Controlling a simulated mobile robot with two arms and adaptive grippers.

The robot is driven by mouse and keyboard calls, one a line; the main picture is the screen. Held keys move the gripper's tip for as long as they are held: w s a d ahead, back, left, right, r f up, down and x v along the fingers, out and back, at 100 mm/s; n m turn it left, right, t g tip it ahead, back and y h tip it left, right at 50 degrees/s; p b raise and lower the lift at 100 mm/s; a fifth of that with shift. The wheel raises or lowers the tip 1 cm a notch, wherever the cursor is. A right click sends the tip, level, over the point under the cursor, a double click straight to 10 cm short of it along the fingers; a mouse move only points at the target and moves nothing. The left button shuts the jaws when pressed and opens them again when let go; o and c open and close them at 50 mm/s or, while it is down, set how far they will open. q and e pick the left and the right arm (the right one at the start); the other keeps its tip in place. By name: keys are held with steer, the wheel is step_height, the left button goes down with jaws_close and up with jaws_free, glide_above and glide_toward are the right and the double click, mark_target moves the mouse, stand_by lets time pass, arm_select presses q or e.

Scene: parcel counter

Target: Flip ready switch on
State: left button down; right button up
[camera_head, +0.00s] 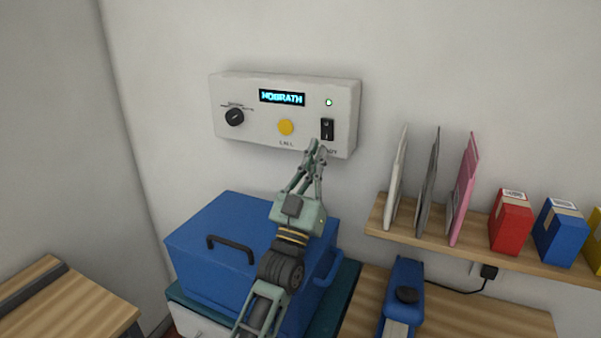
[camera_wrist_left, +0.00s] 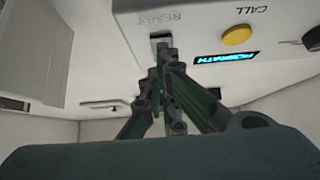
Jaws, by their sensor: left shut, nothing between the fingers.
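The ready switch (camera_head: 327,129) is a black rocker at the right end of a white wall panel (camera_head: 258,125). A small indicator light (camera_head: 329,102) above it shows green. My left gripper (camera_head: 316,145) is shut and empty, with its fingertips just below and left of the switch in the head view, covering part of the READY label. In the left wrist view the fingertips (camera_wrist_left: 160,50) reach the switch area and hide much of it. I cannot tell whether they touch it. My right gripper is not in view.
The panel also has a black knob (camera_head: 234,117), a yellow call button (camera_head: 286,127) and a lit display (camera_head: 282,97). A blue lidded box (camera_head: 225,245) stands below. A wooden shelf (camera_head: 480,243) at right holds upright envelopes and small boxes.

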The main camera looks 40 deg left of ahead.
arm_select(q)
steer(key=s+d, duration=0.2)
steer(key=s, duration=0.9)
steer(key=shift+s+d, duration=0.35)
steer(key=shift+d, duration=0.05)
